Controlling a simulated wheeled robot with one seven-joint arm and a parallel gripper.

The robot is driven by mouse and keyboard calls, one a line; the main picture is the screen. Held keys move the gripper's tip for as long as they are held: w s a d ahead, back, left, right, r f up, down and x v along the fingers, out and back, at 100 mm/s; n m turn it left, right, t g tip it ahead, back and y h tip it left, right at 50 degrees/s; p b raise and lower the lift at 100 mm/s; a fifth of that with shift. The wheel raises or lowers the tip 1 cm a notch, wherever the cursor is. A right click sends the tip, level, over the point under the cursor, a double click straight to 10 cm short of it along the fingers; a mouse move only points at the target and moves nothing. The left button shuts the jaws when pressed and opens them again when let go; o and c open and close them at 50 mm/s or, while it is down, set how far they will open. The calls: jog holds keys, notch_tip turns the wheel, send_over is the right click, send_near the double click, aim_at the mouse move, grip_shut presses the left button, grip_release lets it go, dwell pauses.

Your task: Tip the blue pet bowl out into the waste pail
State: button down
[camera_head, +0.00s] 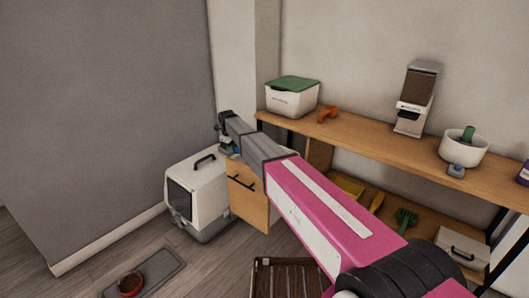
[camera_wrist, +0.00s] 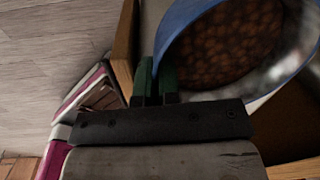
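In the wrist view, the blue pet bowl (camera_wrist: 185,22) is filled with brown kibble (camera_wrist: 228,45) and fills the upper right. My gripper (camera_wrist: 156,82) has its green fingers close together at the bowl's left rim, with the rim pinched between them. In the head view, my gripper (camera_head: 229,150) is at the far end of the pink arm, above a wooden front with a black handle (camera_head: 248,195). The arm hides most of the bowl there. I cannot make out the waste pail for sure; a grey surface shows beside the bowl in the wrist view.
A white litter box (camera_head: 205,185) stands left of the wooden front. A red bowl (camera_head: 130,284) sits on a grey mat (camera_head: 160,268). A wooden shelf (camera_head: 370,147) along the wall carries a green-lidded bin (camera_head: 291,98), a dispenser (camera_head: 415,100) and a white bowl (camera_head: 463,150). A slatted crate (camera_head: 285,280) is in front.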

jog(key=shift+s+d, duration=0.1)
jog(key=shift+s+d+r+t+y, duration=0.3)
jog(key=shift+d+r+y, duration=0.1)
jog(key=shift+y, duration=0.1)
jog(key=shift+s+d+r+t+y, duration=0.25)
jog(key=shift+d+r+y, duration=0.15)
jog(key=shift+d+y, duration=0.25)
jog(key=shift+s+d+r+t+y, duration=0.25)
jog(key=shift+d+r+y, duration=0.2)
jog(key=shift+y, duration=0.2)
jog(key=d+y, duration=0.1)
jog(key=s+d+r+t+y, duration=0.1)
jog(key=d+r+t+y, duration=0.1)
jog(key=d+y, duration=0.1)
jog(key=shift+s+r+m, duration=0.25)
jog(key=shift+m, duration=0.05)
jog(key=shift+s+d+r+t+y+p, duration=0.15)
jog(key=shift+d+r+t+y+p, duration=0.15)
jog(key=shift+y, duration=0.25)
jog(key=shift+s+d+r+t+y+p, duration=0.1)
jog(key=shift+d+r+t+y+p, duration=0.15)
jog(key=shift+y+p, duration=0.25)
jog(key=shift+s+d+r+t+y+p, duration=0.15)
jog(key=shift+d+r+t+y+p, duration=0.15)
jog(key=shift+y, duration=0.45)
jog(key=shift+s+d+r+t+y+p, duration=0.2)
jog(key=shift+d+t+y+p, duration=0.15)
jog(key=shift+y, duration=0.35)
dwell(0.4)
